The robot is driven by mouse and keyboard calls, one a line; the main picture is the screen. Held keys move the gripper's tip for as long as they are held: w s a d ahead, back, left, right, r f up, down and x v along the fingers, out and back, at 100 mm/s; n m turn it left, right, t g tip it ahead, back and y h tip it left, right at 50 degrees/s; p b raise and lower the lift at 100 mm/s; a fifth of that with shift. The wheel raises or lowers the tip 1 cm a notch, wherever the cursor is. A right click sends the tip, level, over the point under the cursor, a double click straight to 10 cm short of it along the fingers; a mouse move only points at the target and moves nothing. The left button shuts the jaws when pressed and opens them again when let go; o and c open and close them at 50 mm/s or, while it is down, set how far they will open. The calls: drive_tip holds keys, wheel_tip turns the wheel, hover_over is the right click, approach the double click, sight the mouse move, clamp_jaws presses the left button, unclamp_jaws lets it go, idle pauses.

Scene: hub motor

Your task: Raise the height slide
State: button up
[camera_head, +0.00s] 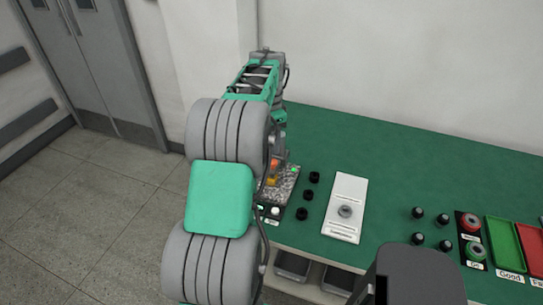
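A small fixture with a speckled stone-like base (287,187) stands at the left end of the green bench, partly hidden behind my arm. Orange parts (272,180) show above this base. I cannot tell which part of it is the height slide, or how high the slide sits. My arm rises in front of the fixture, bends over at the top and comes down behind its own large grey joint. My gripper (274,164) is mostly hidden there, close above the orange parts. Its fingers cannot be made out, nor whether they touch anything.
Several black knobs (308,195) stand right of the fixture, then a white plate (345,207) with a round metal part. Farther right are more knobs, a black button panel (473,240), a green tray (505,245) and a red tray (533,243). The bench's back is clear.

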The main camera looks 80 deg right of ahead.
sight(273, 161)
drive_tip(key=shift+s+d+f, duration=0.15)
drive_tip(key=shift+s+f, duration=0.2)
drive_tip(key=shift+s, duration=0.15)
wheel_tip(273, 161, down, 7)
drive_tip(key=shift+w+f+p, duration=0.1)
drive_tip(key=shift+p, duration=0.6)
drive_tip(key=shift+c, duration=0.3)
clamp_jaws()
